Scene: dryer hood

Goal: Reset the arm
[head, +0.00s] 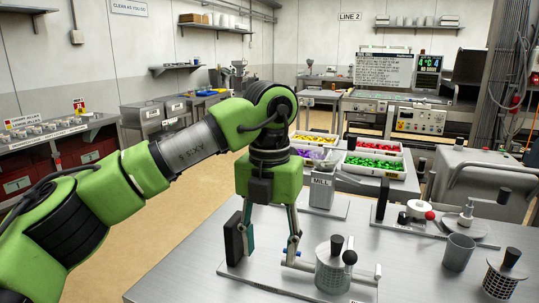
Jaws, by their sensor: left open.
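My left arm, green and grey, reaches in from the left and bends down at the wrist over the metal table (190,285). My left gripper (267,244) points down with its fingers spread apart and nothing seen between them. A dark pad with a teal face shows at its left finger. The right finger is close to a steel fixture with a perforated drum (334,274) and black knobs; whether they touch, I cannot tell. My right gripper is out of view.
A grey box marked MILL (322,190) stands behind the gripper. Trays of purple, green (374,163), red and yellow pieces lie beyond. A grey cup (458,252) and a perforated basket (502,275) with a black knob stand at right. The table's front left is clear.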

